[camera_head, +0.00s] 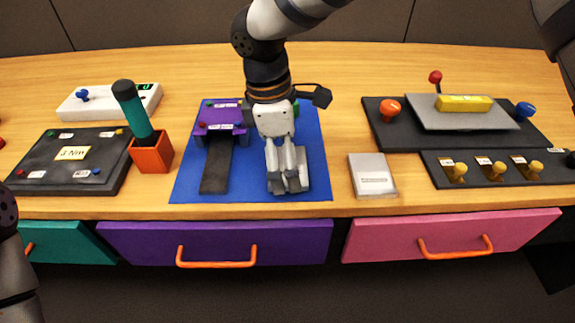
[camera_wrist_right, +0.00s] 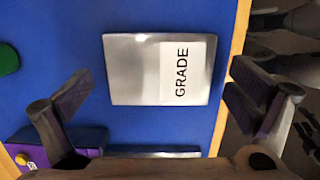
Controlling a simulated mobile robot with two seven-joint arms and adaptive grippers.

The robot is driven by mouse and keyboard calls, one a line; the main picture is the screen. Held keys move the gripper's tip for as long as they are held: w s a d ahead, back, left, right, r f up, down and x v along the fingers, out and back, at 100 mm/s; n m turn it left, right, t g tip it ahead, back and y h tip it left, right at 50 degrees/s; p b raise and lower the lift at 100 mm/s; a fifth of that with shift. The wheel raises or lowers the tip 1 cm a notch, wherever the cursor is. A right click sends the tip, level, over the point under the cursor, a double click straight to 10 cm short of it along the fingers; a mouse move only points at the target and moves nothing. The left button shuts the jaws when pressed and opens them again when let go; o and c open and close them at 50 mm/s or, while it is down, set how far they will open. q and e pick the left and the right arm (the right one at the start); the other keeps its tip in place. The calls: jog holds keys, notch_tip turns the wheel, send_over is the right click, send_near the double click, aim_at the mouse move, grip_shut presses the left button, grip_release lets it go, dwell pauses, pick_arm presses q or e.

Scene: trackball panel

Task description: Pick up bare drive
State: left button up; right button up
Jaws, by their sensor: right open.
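A flat silver drive with a white label reading "GRADE" (camera_wrist_right: 150,70) lies on the blue mat (camera_wrist_right: 60,30) in the right wrist view. In the head view my right gripper (camera_head: 288,183) is over the front right of the blue mat (camera_head: 316,150) and mostly hides what lies under it. In the right wrist view my right gripper (camera_wrist_right: 160,88) is open, with one finger on each side of the drive and gaps between. I cannot tell its exact height. My left gripper is not in view.
A purple dock (camera_head: 220,116) with a dark strip stands left of my gripper. A pale box (camera_head: 373,176) lies right of the mat. An orange holder (camera_head: 151,154) with a green-handled stick stands left. Dark control panels (camera_head: 75,155) flank both sides. The table's front edge is close.

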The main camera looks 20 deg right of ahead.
jog(key=c, duration=1)
jog(key=shift+o, duration=0.2)
jog(key=shift+r, duration=0.1)
